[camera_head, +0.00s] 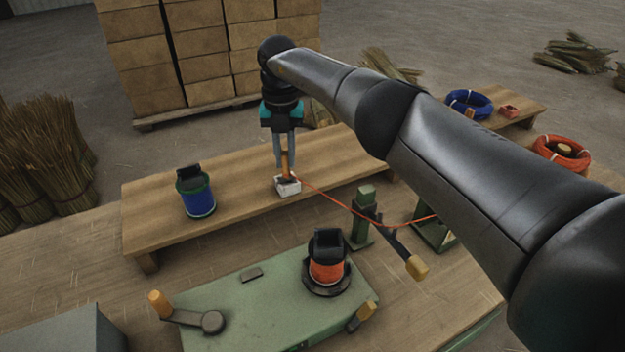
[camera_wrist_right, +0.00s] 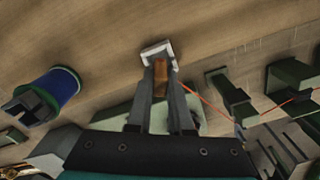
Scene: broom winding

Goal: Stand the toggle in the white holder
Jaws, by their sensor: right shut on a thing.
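The toggle (camera_head: 285,164) is an orange-brown wooden peg, held upright between the fingers of my right gripper (camera_head: 285,160). Its lower end is at the white holder (camera_head: 288,187), a small white block near the front edge of the wooden bench. In the right wrist view the toggle (camera_wrist_right: 160,72) shows between the fingertips (camera_wrist_right: 161,68), with the white holder (camera_wrist_right: 157,50) just beyond them. I cannot tell how deep the toggle sits in the holder. An orange cord (camera_head: 335,198) runs from the toggle to the right. My left gripper is not in view.
A blue spool (camera_head: 198,198) stands on the bench (camera_head: 235,192) to the left. A green machine (camera_head: 235,298) with an orange spool (camera_head: 327,262) and cranks is in front. A green post (camera_head: 362,215) stands beside the cord. Blue (camera_head: 469,103) and orange (camera_head: 562,153) coils lie at right.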

